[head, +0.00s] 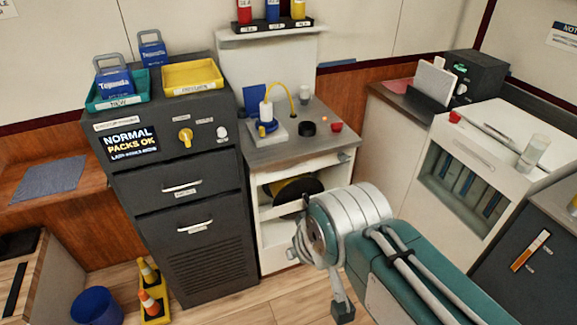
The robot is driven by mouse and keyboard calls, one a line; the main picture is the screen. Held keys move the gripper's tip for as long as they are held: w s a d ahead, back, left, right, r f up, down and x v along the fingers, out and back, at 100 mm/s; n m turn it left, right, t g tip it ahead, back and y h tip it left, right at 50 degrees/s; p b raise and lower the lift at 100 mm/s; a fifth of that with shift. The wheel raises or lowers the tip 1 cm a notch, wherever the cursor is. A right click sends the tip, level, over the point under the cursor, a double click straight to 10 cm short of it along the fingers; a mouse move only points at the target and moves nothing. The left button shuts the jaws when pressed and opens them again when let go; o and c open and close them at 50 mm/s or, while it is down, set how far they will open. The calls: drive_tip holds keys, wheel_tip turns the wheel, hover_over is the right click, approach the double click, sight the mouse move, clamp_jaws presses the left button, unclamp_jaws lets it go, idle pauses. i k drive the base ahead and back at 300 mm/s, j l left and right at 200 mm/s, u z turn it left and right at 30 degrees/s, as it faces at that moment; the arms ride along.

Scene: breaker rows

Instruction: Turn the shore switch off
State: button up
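A dark cabinet (210,218) stands left of centre. Its sloped front panel has a lit screen (130,144) reading NORMAL, PACKS OK. Right of the screen is a yellow rotary knob (185,137) with small labels near it, too small to read, and a round white part (222,132) further right. I cannot tell from the labels which control is the shore switch, nor the knob's exact setting. My arm reaches in from the lower right and ends in a silver joint, well short of the panel. I cannot make out my gripper's fingers.
A teal tray (118,102) and a yellow tray (193,78) sit on the cabinet. A white counter unit (268,158) with small items stands right of it. A blue bin (97,306) and small cones (150,304) stand on the floor at left.

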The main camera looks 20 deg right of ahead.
sight(337, 127)
drive_tip(key=i+l, duration=0.45)
drive_tip(key=l, duration=0.15)
drive_tip(key=i+l, duration=0.5)
drive_tip(key=k+l+z, duration=0.05)
drive_tip(key=l, duration=0.05)
